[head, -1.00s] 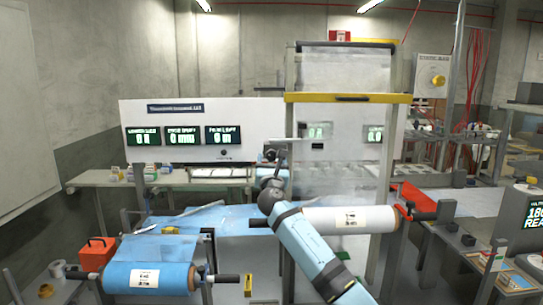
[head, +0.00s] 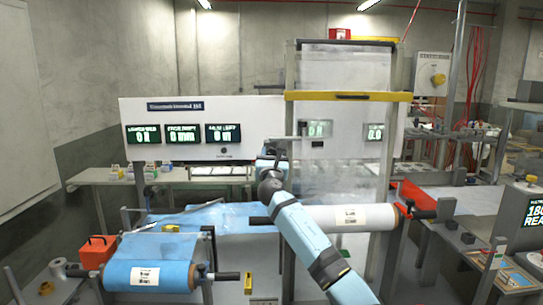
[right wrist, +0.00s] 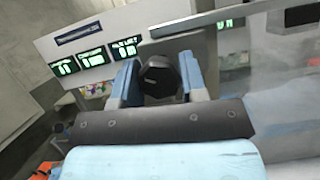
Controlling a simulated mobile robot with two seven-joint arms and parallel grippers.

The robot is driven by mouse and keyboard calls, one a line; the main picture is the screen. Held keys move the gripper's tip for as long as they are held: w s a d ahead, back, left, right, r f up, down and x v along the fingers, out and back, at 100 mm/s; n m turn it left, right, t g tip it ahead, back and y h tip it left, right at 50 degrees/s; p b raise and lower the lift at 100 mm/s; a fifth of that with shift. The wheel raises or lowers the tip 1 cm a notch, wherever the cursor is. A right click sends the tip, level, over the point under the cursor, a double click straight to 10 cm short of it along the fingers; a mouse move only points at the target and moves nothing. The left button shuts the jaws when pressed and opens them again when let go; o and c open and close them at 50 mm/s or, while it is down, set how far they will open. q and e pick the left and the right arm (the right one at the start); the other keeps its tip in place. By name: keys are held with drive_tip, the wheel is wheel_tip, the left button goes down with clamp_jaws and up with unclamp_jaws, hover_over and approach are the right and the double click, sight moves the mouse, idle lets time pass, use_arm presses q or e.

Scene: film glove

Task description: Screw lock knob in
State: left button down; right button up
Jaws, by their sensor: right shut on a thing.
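My right gripper (right wrist: 161,72) is shut on a black faceted knob (right wrist: 157,80), with one blue finger on each side of it. In the head view the right gripper (head: 273,157) is small and partly hidden behind my own wrist, in front of the white machine panel (head: 170,112). The knob's far side is hidden, so I cannot tell whether it touches a thread or hole. My left gripper is not in view.
An upright clear-panelled frame with a yellow bar (head: 350,96) rises behind. An orange box (head: 97,251) sits at left.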

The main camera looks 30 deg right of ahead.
drive_tip(key=shift+f+m+g+h+b, duration=0.1)
drive_tip(key=shift+m+g+h+b, duration=0.35)
drive_tip(key=shift+m, duration=0.5)
drive_tip(key=shift+f+m+g+h+b, duration=0.1)
drive_tip(key=shift+m+g+h+b, duration=0.15)
drive_tip(key=shift+m+b, duration=0.55)
drive_tip(key=m, duration=0.2)
drive_tip(key=m+g+h+b, duration=0.1)
drive_tip(key=m, duration=0.1)
drive_tip(key=shift+r+g, duration=0.1)
drive_tip(key=shift+g, duration=0.2)
drive_tip(key=m+g, duration=0.1)
drive_tip(key=m, duration=0.1)
drive_tip(key=m+b, duration=0.1)
drive_tip(key=m, duration=0.1)
drive_tip(key=shift+a+r+m+g+h, duration=0.1)
drive_tip(key=shift+m+g+h, duration=0.25)
drive_tip(key=shift+g+h, duration=0.05)
drive_tip(key=shift+m+g, duration=0.7)
drive_tip(key=shift+m, duration=1)
drive_tip(key=o, duration=0.9)
drive_tip(key=shift+o, duration=0.2)
